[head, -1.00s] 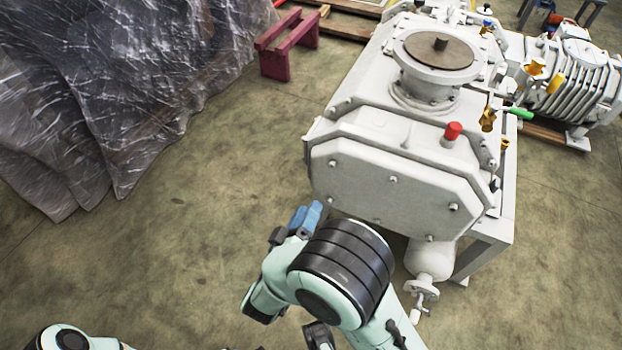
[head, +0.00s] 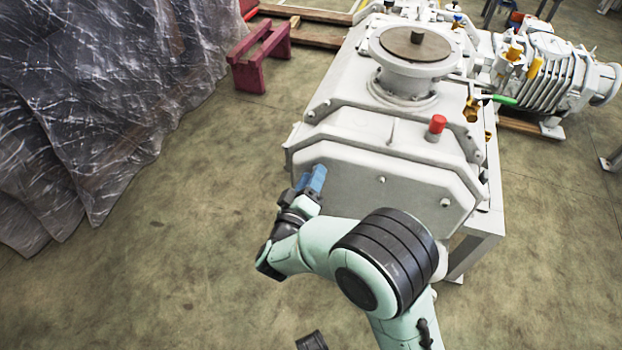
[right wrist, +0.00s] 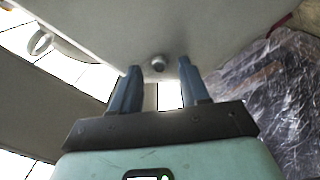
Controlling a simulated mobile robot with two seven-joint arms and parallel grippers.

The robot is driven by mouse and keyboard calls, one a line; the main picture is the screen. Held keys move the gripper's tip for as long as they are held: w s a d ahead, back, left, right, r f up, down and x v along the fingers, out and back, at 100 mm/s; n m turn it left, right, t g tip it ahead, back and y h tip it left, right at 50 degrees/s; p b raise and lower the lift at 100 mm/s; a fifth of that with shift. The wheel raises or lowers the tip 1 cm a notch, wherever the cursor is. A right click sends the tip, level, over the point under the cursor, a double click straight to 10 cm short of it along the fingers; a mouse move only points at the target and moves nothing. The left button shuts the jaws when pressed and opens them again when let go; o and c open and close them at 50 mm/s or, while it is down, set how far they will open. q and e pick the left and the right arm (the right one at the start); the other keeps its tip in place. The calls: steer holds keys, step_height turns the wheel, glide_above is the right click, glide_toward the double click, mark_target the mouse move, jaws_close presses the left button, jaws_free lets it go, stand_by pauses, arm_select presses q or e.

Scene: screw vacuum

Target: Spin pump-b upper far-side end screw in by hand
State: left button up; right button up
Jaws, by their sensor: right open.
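The white pump (head: 345,130) stands on a frame, its flat end plate (head: 360,205) facing me. On that plate I see a middle screw (head: 382,180) and a right screw (head: 445,202). My right gripper (head: 316,178) is at the plate's upper left and covers the spot there. In the right wrist view a round grey screw head (right wrist: 157,63) sits against the plate, framed between the open blue fingertips of the right gripper (right wrist: 159,68). Nothing is held; I cannot tell how deep the screw sits. My left gripper does not show.
Plastic-wrapped goods (head: 100,100) stand at the left, beside a dark red stand (head: 260,58). The floor between wrap and pump is clear.

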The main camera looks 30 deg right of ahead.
steer(key=shift+w+d, duration=0.2)
steer(key=shift+d, duration=0.05)
jaws_close()
